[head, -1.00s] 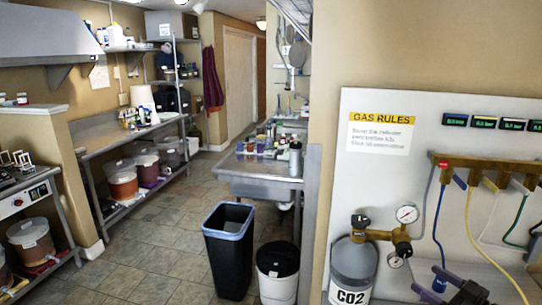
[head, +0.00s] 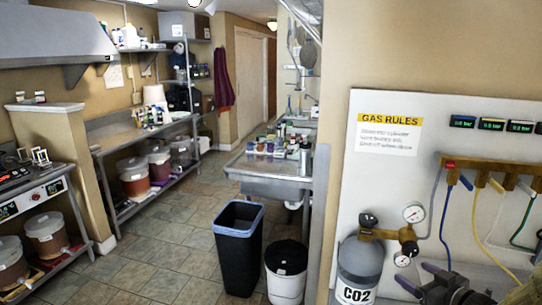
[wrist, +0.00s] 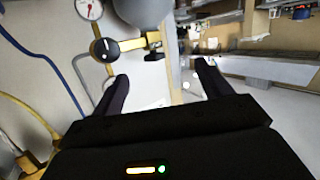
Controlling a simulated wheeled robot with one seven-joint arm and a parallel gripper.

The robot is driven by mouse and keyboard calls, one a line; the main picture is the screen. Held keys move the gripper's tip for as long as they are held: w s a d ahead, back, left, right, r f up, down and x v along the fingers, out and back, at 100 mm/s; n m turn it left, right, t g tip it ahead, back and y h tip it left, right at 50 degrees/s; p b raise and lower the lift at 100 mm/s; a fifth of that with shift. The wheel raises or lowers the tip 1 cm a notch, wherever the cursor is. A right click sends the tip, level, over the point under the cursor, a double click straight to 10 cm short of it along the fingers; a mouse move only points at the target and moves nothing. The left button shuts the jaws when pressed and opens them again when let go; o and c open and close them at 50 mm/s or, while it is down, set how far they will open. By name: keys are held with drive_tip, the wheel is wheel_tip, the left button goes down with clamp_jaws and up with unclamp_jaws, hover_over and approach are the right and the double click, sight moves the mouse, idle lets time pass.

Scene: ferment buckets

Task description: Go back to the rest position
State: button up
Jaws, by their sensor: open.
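My gripper (wrist: 160,88) shows in the wrist view with its two dark fingers spread apart and nothing between them. Beyond the fingers is a black valve knob with a brass fitting (wrist: 128,46) and a round gauge (wrist: 90,8). In the head view my gripper (head: 440,283) is at the bottom right, partly cut off by the frame edge. It is right of the grey CO2 cylinder (head: 360,265) and below the brass regulator (head: 408,234) with its white gauge (head: 413,213). The two appear apart, but the depth between them is hard to tell.
A white gas panel (head: 385,180) with hoses and a brass manifold (head: 500,170) stands at right. A black bin (head: 238,250) and a white bucket with black lid (head: 286,270) stand left of it. A steel sink table (head: 268,178) is behind. The tiled floor (head: 165,255) is open at left.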

drive_tip(key=a+f+m+g+h+p, duration=0.1)
drive_tip(key=a+m+g+h, duration=0.3)
drive_tip(key=a, duration=0.5)
drive_tip(key=s+a+f+g+h+p, duration=0.1)
drive_tip(key=s+a+g, duration=0.6)
drive_tip(key=s+a, duration=0.6)
drive_tip(key=s, duration=0.4)
drive_tip(key=shift+s+a+f+g, duration=0.2)
drive_tip(key=shift+a+f+g, duration=0.1)
drive_tip(key=shift+g, duration=0.1)
